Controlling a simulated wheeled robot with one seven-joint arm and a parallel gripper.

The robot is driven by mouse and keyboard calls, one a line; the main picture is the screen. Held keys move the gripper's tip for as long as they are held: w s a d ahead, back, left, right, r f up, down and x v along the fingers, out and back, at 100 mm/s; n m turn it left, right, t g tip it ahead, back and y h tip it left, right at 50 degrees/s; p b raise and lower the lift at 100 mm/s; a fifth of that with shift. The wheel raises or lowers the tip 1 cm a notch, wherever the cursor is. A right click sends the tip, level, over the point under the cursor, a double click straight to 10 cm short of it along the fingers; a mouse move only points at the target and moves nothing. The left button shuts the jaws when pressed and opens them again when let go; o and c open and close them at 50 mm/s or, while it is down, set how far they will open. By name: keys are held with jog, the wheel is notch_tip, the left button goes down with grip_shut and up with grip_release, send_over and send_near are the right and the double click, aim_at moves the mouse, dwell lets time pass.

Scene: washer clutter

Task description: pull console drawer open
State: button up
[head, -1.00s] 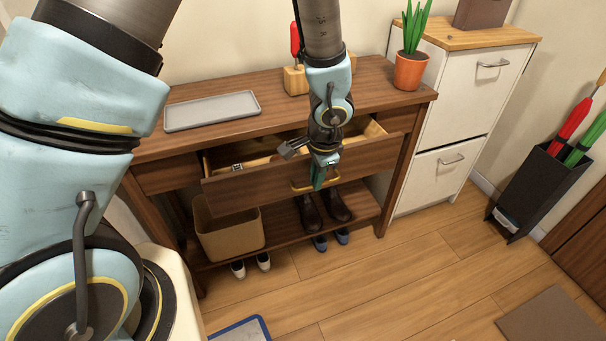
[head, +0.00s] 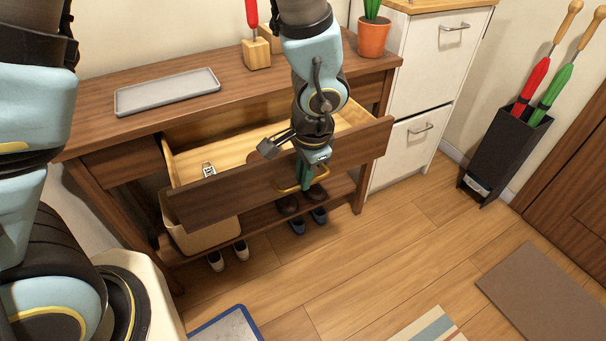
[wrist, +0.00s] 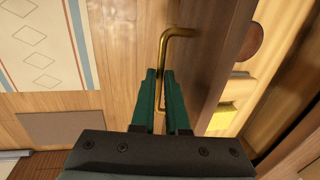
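The wooden console (head: 160,102) stands against the wall with its wide middle drawer (head: 225,198) pulled well out; its pale inside shows, with a watch (head: 208,170) in it. The brass handle (head: 287,188) is on the drawer front and also shows in the wrist view (wrist: 178,33). My gripper (head: 304,180) is at the handle, pointing down. In the wrist view its green fingers (wrist: 162,88) stand on either side of the handle bar, close together and seemingly closed on it.
A grey tray (head: 167,91) and a red-handled tool in a wooden block (head: 256,53) are on the console top. A basket (head: 205,232) and shoes (head: 299,224) sit below the drawer. A white cabinet (head: 412,100) stands right. The floor (head: 400,235) in front is mostly clear.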

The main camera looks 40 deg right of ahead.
jog(key=shift+o, duration=1)
notch_tip(320, 180, up, 11)
jog(key=s+p, duration=0.2)
jog(key=shift+f, duration=0.15)
jog(key=shift+a, duration=0.1)
jog(key=w+a+n, duration=0.1)
jog(key=w, duration=0.1)
jog(key=w+a+r+n+p, duration=0.1)
jog(key=w+a, duration=0.1)
jog(key=w+a+r+n, duration=0.1)
jog(key=w+a, duration=0.1)
jog(key=w, duration=0.1)
jog(key=shift+a+r+n, duration=0.1)
jog(key=shift+a+n, duration=0.05)
jog(key=shift+n, duration=0.15)
jog(key=w+a+r+n+p, duration=0.1)
jog(key=w+a+r+n, duration=0.1)
jog(key=a+n, duration=0.3)
jog(key=w+a+r+n+p, duration=0.2)
jog(key=w+a+n, duration=0.2)
jog(key=a, duration=0.9)
jog(key=w+a+r+n+p, duration=0.2)
jog(key=w+a+n, duration=0.3)
jog(key=a, duration=0.5)
jog(key=shift+r+n+g, duration=0.3)
jog(key=shift+r, duration=0.1)
